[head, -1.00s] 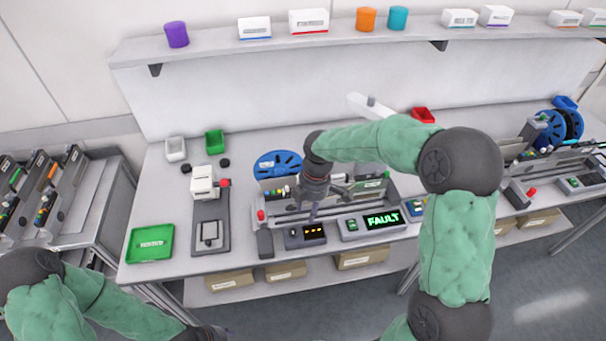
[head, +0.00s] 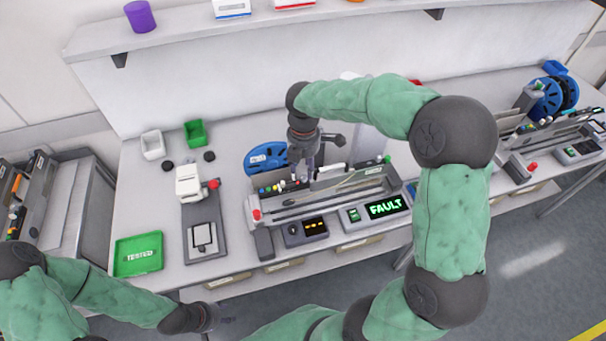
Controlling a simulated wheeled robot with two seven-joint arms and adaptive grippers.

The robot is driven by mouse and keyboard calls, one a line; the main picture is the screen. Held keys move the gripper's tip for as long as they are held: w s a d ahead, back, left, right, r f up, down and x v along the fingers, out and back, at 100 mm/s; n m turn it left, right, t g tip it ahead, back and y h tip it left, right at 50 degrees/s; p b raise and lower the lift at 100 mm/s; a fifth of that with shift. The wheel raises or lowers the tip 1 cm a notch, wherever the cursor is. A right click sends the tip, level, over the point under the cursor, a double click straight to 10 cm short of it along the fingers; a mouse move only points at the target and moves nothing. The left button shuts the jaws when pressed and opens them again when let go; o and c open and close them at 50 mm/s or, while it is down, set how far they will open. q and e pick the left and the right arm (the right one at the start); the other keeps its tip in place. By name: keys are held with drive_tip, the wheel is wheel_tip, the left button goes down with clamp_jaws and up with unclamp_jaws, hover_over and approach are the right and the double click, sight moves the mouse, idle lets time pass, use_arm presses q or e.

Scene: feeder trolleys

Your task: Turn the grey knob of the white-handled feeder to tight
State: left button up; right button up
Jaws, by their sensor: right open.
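A feeder with a white handle (head: 333,168) sits in the slotted feeder bank (head: 322,208) on the bench. My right gripper (head: 304,176) points down over the back left of this bank, beside the white handle. It is open, with nothing seen between its fingers. I cannot make out the grey knob; it is too small or hidden by the gripper. A row of small coloured knobs (head: 272,188) shows just left of the fingers. My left gripper (head: 218,318) is low at the front, off the bench edge, too small to read its jaws.
Left are a grey stand (head: 202,235) and a green TESTED tray (head: 138,254). A shelf (head: 90,40) runs above.

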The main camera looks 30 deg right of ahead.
sight(304, 176)
drive_tip(key=shift+f+b, duration=0.3)
drive_tip(key=shift+f, duration=1.7)
clamp_jaws()
